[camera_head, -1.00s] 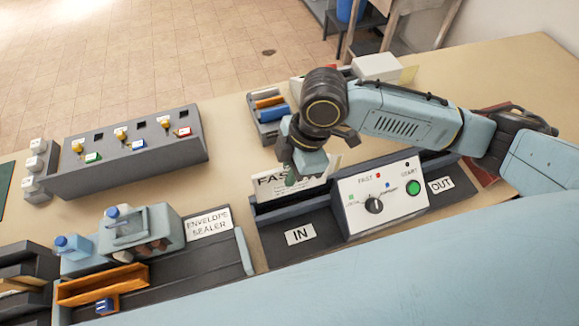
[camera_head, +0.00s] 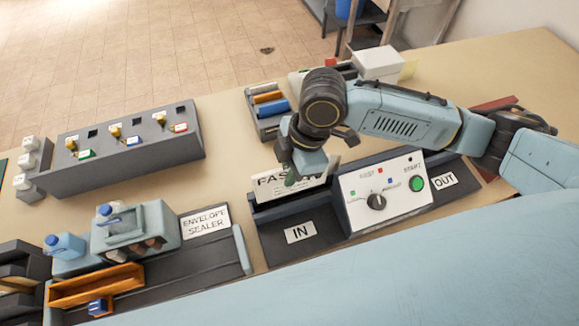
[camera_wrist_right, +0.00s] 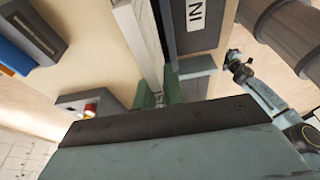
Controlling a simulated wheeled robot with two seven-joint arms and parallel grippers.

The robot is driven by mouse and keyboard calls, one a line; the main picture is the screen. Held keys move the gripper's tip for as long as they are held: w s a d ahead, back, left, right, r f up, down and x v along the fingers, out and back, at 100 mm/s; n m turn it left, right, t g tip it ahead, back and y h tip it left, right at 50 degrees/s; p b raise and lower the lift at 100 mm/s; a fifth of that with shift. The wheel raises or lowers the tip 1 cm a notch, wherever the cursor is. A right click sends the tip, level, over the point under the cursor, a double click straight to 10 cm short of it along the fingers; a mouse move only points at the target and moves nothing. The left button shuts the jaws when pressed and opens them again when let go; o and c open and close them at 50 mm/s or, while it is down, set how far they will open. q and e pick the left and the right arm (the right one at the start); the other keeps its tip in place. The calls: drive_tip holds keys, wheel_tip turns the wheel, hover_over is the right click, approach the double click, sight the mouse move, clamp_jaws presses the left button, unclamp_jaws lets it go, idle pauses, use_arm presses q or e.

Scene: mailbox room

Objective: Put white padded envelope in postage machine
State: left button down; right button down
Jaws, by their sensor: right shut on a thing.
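The white envelope (camera_head: 268,187) stands upright on edge at the IN side of the postage machine, with printed text beginning "FAS" facing me. Its lower edge is hidden behind the dark rail. My right gripper (camera_head: 309,168) is shut on its upper part from above. In the right wrist view the envelope is a pale strip (camera_wrist_right: 136,42) between the greenish fingertips (camera_wrist_right: 160,97). The postage machine (camera_head: 350,215) has a white panel with a dial and a green START button, just right of the envelope. An arm, seemingly my left one, shows in the right wrist view; its jaws are unclear.
The envelope sealer (camera_head: 157,230) stands at the left front. A grey box with coloured switches (camera_head: 120,170) stands behind it. A tray with orange and blue items (camera_head: 268,112) lies behind the envelope. A white box (camera_head: 379,63) stands at the back. The right rear table is clear.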

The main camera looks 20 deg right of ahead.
sight(287, 193)
drive_tip(key=shift+f, duration=0.2)
drive_tip(key=shift+f+b, duration=0.65)
drive_tip(key=shift+f, duration=0.7)
drive_tip(key=shift+f, duration=0.15)
drive_tip(key=shift+f+b, duration=0.65)
drive_tip(key=shift+f, duration=0.65)
drive_tip(key=c, duration=1.4)
unclamp_jaws()
drive_tip(key=shift+r, duration=0.1)
wheel_tip(287, 193, up, 7)
drive_tip(key=p, duration=0.8)
drive_tip(key=shift+p, duration=0.3)
